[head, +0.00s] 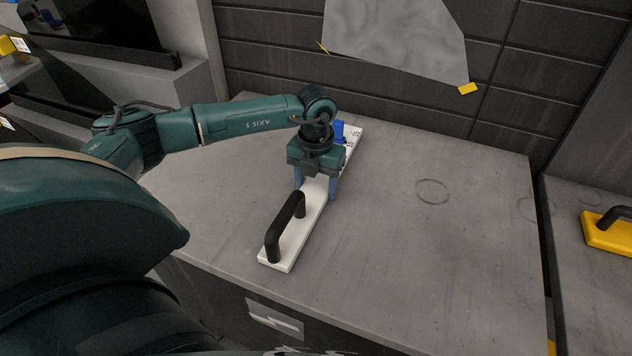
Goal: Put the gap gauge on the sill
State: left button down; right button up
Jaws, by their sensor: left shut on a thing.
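A long white bar with a black arched handle (284,228), a blue piece and dark marks at its far end, appears to be the gap gauge (312,215). It runs from the near middle to the back of a grey slab top (400,240). My left gripper (315,190) points down with its blue fingers on either side of the bar's middle, shut on it. I cannot tell whether the bar rests on the slab or hangs just above it. I cannot tell for sure which surface is the sill. My right gripper is out of view.
A dark panelled wall (370,90) stands behind the slab, with a grey sheet (395,38) held by yellow tabs. A yellow block with a black handle (608,234) lies on a separate surface at right, past a gap. The slab's right half is clear.

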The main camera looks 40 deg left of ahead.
pick_arm(q)
jog(key=shift+c, duration=2.2)
grip_release()
jog(key=shift+f, duration=0.1)
